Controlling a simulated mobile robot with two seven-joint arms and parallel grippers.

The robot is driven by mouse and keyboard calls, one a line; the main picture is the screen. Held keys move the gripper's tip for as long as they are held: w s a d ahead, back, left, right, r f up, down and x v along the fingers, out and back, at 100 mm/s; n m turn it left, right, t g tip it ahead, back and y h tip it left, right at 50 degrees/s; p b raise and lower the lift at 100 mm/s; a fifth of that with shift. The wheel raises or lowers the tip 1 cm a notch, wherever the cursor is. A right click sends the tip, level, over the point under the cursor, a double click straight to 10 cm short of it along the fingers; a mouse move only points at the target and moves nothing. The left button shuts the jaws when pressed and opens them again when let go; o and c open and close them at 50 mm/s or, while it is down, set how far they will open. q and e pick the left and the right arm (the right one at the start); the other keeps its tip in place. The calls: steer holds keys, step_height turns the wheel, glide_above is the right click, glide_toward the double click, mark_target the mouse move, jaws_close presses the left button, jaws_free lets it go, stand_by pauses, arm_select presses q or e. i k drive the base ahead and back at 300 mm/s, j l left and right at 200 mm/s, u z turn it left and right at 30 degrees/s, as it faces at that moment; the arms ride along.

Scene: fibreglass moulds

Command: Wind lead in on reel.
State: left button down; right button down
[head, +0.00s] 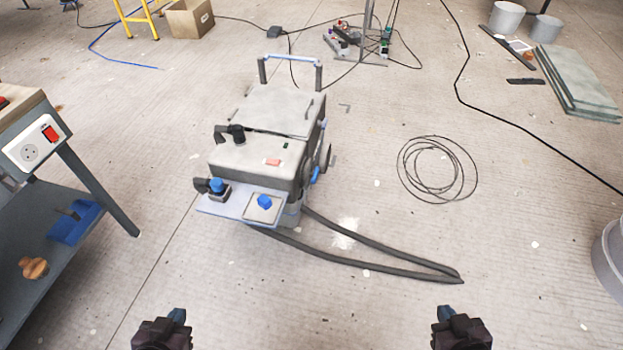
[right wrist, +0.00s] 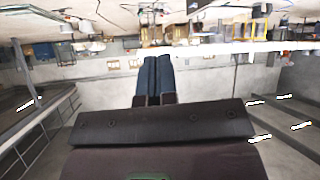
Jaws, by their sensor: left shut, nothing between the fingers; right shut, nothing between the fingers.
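A grey wheeled machine (head: 255,150) with a pale blue push handle stands on the floor in the middle of the head view. A dark round part with a blue piece (head: 315,174) is on its right side; I cannot tell if this is the reel. A thin black lead (head: 437,136) lies in loose loops on the floor to the right, apart from the machine. My left gripper (head: 177,314) and right gripper (head: 443,313) are at the bottom edge, both shut, empty and away from the machine. The right fingers (right wrist: 153,80) also show together in the right wrist view.
A thick dark hose (head: 370,268) runs from the machine's front across the floor. A workbench (head: 85,180) with a socket stands at the left. Grey panels (head: 575,85) and a bin (head: 610,255) are at the right. Another black cable (head: 465,75) crosses the floor behind.

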mark_target(306, 177)
steer(key=k, duration=0.95)
steer(key=i+j+z, duration=0.2)
steer(key=i+j, duration=0.2)
steer(key=j, duration=0.25)
steer(key=i+j+z, duration=0.1)
steer(key=j, duration=0.25)
steer(key=i+j+z, duration=0.1)
steer(key=i+j, duration=0.2)
steer(key=i+j+z, duration=0.1)
steer(key=j, duration=0.35)
steer(key=i+j+z, duration=0.1)
steer(key=i+j, duration=0.15)
steer(key=j, duration=0.15)
steer(key=i+j+z, duration=0.1)
steer(key=j, duration=0.3)
steer(key=i+j+z, duration=0.15)
steer(key=i+j, duration=0.3)
steer(key=i, duration=0.2)
